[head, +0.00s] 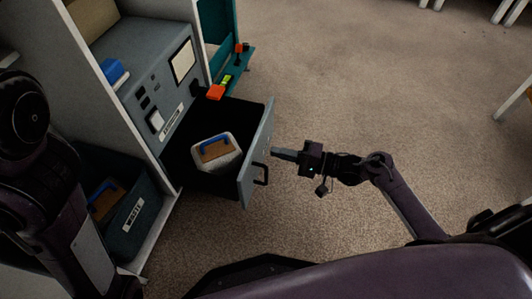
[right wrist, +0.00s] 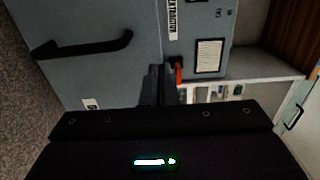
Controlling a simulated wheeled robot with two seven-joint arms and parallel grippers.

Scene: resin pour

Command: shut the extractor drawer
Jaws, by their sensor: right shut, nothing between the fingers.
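The extractor drawer (head: 256,153) stands pulled out below a grey machine panel (head: 160,92) in the head view. Its grey front has a black handle (head: 261,174). Inside lies a pale container with a brown top and blue handle (head: 214,144). My right gripper (head: 276,153) is shut and empty, its tips at the outer face of the drawer front, above the handle. I cannot tell whether they touch. In the right wrist view the drawer front (right wrist: 100,75) fills the upper left, its handle (right wrist: 85,47) left of the fingers. My left arm shows at the left edge; its gripper is out of view.
A dark bin (head: 110,240) with a white label stands in the lower left compartment, beside the drawer. A teal unit (head: 233,75) with orange and yellow-green items is behind the drawer. Carpet floor (head: 350,90) is clear to the right. White furniture legs show at upper right.

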